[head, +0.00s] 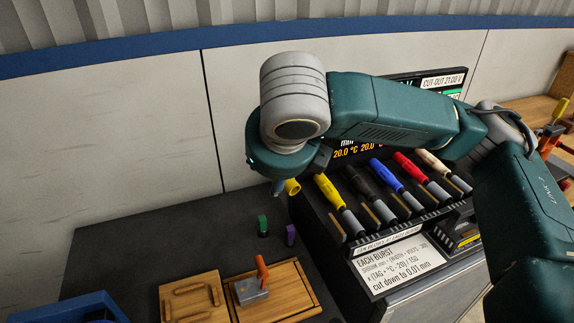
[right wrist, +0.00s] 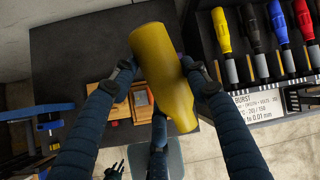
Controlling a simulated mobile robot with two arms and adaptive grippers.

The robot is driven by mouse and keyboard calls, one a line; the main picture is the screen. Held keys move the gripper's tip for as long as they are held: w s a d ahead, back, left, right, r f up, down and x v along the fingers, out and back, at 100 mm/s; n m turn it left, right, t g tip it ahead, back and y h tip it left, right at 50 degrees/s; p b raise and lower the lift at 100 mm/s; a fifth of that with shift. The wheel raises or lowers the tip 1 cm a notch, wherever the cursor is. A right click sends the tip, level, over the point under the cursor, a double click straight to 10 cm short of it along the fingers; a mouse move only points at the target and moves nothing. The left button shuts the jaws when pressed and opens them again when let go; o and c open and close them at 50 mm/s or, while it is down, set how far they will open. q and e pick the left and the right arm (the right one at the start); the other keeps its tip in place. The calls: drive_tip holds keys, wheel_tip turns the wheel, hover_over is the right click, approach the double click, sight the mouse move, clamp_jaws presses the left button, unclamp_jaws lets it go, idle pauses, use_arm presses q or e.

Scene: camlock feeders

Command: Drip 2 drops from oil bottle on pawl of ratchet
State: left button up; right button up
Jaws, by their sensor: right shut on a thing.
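My right gripper (head: 284,178) is above the dark bench in the head view, mostly hidden behind its own wrist. It is shut on a yellow bottle (right wrist: 163,75), which shows large between the fingers in the right wrist view. Only a small yellow end (head: 292,187) shows in the head view. Below it and a little toward the front, a grey block with an orange lever (head: 253,290) sits on a wooden board (head: 291,300). I cannot make out a ratchet or pawl for certain. A small black pronged shape at the right wrist view's bottom edge may be my left gripper (right wrist: 115,170).
A green piece (head: 263,226) and a purple piece (head: 290,235) stand on the bench (head: 130,245). A slotted wooden block (head: 190,298) is beside the board. A rack (head: 345,250) of several coloured-handled tools stands right. A blue object (head: 70,308) is front left.

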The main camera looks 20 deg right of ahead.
drive_tip(key=w+a+f+m+g+y+b, duration=0.3)
drive_tip(key=a+f+m+g+y, duration=0.15)
drive_tip(key=a+m+g, duration=0.35)
drive_tip(key=w+a+f+m+g+y+b, duration=0.25)
drive_tip(key=a+f+m, duration=0.35)
drive_tip(key=m, duration=0.4)
drive_tip(key=w+f+m+t+y+b, duration=0.3)
drive_tip(key=w+f+m+t+y, duration=0.1)
drive_tip(key=f+m+t, duration=0.5)
drive_tip(key=shift+w+a+f+t+y, duration=0.2)
drive_tip(key=shift+f+t+y, duration=0.3)
drive_tip(key=shift+y, duration=0.4)
